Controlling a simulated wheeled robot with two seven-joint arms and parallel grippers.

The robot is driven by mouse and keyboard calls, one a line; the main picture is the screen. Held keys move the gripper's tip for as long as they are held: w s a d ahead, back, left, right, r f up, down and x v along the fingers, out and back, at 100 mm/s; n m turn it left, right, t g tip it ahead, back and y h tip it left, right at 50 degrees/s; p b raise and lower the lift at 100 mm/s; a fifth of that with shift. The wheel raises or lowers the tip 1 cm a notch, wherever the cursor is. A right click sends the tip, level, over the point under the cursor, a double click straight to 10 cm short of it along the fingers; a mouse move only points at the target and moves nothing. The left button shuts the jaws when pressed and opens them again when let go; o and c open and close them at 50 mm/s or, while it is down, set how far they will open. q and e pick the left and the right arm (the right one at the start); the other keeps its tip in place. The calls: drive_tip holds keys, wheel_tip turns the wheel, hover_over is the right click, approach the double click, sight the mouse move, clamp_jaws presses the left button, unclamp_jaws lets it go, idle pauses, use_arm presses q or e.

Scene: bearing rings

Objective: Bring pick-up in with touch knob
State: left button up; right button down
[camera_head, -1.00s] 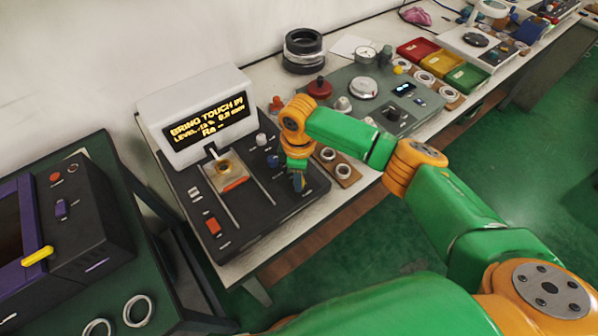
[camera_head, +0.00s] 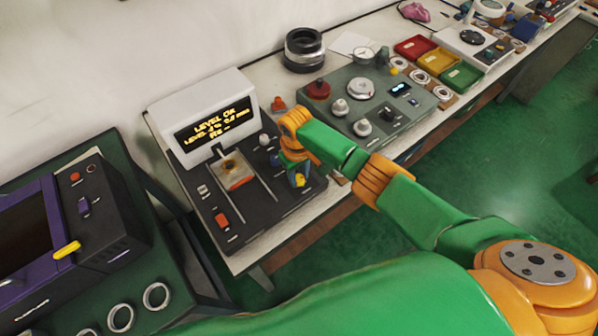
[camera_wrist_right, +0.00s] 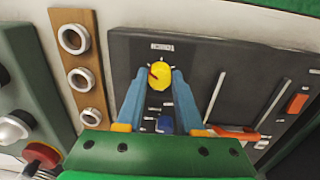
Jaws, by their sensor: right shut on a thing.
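The touch knob is yellow with a red mark and sits at the front right of the black tester (camera_head: 255,214). It shows in the right wrist view (camera_wrist_right: 160,76) between the two blue fingers. My right gripper (camera_head: 300,180) is shut on this knob, one finger on each side. The tester's screen (camera_head: 214,130) reads "LEVEL OK", with a smaller level line and an Ra line below. The small pick-up (camera_head: 217,150) is under the screen, above a stage with a ring (camera_head: 230,166). Whether its tip touches the ring cannot be told. My left gripper is not in view.
A blue knob (camera_wrist_right: 165,124) is close to my right fingers. A wooden strip with several rings (camera_wrist_right: 82,82) is beside the tester. A grey-green panel with knobs (camera_head: 375,105) is at the right. A dark cart with a purple-framed machine (camera_head: 90,215) is at the left.

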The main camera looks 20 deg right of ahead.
sight(298, 178)
drive_tip(key=shift+w+m, duration=0.1)
drive_tip(key=shift+m, duration=0.5)
drive_tip(key=c, duration=0.5)
unclamp_jaws()
drive_tip(key=shift+c, duration=0.2)
wheel_tip(298, 178, up, 7)
drive_tip(key=shift+a+r+p, duration=0.1)
drive_tip(key=shift+a+p, duration=0.05)
drive_tip(key=shift+p, duration=0.55)
